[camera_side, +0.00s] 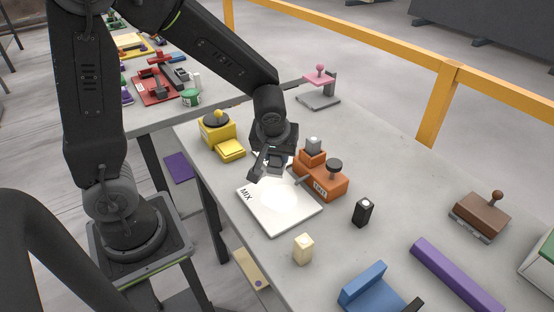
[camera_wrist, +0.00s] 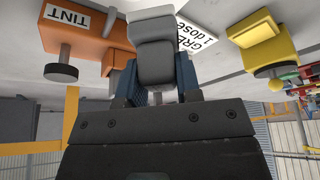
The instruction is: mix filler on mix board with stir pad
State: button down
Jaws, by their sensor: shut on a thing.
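The white mix board (camera_side: 281,221), marked MIX, lies flat on the grey slab in the side view. A brighter white patch, possibly filler, shows around its middle; its outline is hard to make out. My gripper (camera_side: 262,172) is low over the board's far edge, tilted. In the wrist view my gripper (camera_wrist: 155,92) is shut on a grey block with a paler end, which looks like the stir pad (camera_wrist: 153,62). The side view mostly hides this block behind my fingers, so I cannot tell whether it touches the board.
An orange TINT dispenser (camera_side: 322,180) stands close to the right of my gripper. A yellow dispenser (camera_side: 218,130) stands behind left. A black block (camera_side: 363,212) and a cream block (camera_side: 303,250) stand near the board. A brown stamp (camera_side: 479,216) is farther right.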

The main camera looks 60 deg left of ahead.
jog(key=shift+r, duration=0.25)
jog(key=shift+r, duration=1.45)
jog(key=shift+a, duration=0.1)
